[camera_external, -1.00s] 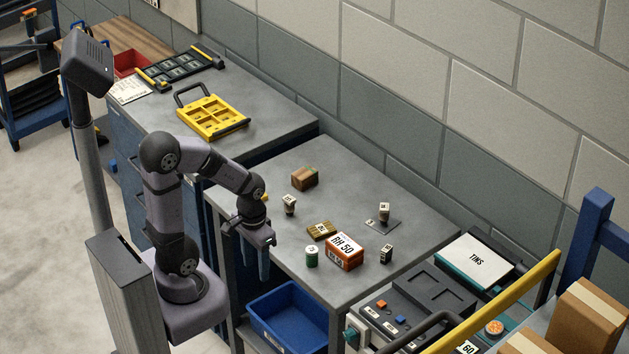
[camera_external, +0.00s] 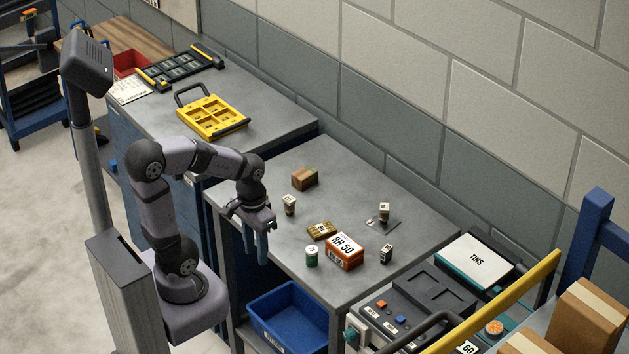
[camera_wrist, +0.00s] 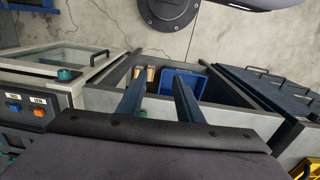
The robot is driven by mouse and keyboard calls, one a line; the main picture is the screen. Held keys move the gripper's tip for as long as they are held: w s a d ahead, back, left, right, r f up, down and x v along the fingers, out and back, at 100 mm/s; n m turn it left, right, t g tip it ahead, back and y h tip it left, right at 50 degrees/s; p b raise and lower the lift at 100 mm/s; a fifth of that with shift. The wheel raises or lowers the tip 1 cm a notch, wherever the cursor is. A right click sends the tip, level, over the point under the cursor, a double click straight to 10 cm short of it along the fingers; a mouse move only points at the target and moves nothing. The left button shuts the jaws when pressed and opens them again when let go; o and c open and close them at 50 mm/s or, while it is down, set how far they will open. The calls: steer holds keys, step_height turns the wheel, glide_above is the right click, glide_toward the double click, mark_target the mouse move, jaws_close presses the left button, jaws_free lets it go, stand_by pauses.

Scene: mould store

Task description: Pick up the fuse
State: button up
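My gripper (camera_external: 256,250) hangs fingers-down near the left edge of the grey table (camera_external: 300,148), apart from everything on it. In the wrist view, the two blue fingers of my gripper (camera_wrist: 158,95) are spread with nothing between them: it is open. I cannot tell for sure which item is the fuse. Small upright pieces with dark parts and pale labels stand on the table: one at the left (camera_external: 289,205), one on a grey plate at the back right (camera_external: 384,210), and a dark block-like one at the right (camera_external: 386,254).
An orange box marked RH 50 (camera_external: 346,253), a green can (camera_external: 312,257), a slatted brown piece (camera_external: 321,230) and a brown carton (camera_external: 305,178) share the table. A blue bin (camera_external: 285,318) sits below. A yellow tray (camera_external: 212,117) lies on the left bench.

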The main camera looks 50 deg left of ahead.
steer(key=n+h+b, duration=0.2)
steer(key=n+h, duration=0.8)
steer(key=n, duration=0.6)
glide_toward(387, 248)
steer(key=shift+t, duration=0.4)
steer(key=s+d, duration=0.1)
steer(key=s, duration=0.5)
steer(key=s+d+r, duration=0.1)
steer(key=s, duration=0.2)
steer(key=shift+s+d, duration=0.2)
steer(key=shift+d, duration=0.15)
steer(key=w+f+n+h, duration=0.1)
steer(key=w, duration=0.1)
steer(key=w+f+n+t+h, duration=0.1)
steer(key=w+f+n, duration=0.1)
steer(key=w, duration=0.1)
steer(key=w+a+f+n+t+h, duration=0.1)
steer(key=w, duration=0.2)
steer(key=shift+f+b, duration=0.2)
steer(key=shift+b, duration=0.2)
steer(key=shift+f, duration=0.15)
steer(key=shift+p+x, duration=1.05)
steer(key=shift+x, duration=2.65)
steer(key=shift+c, duration=0.6)
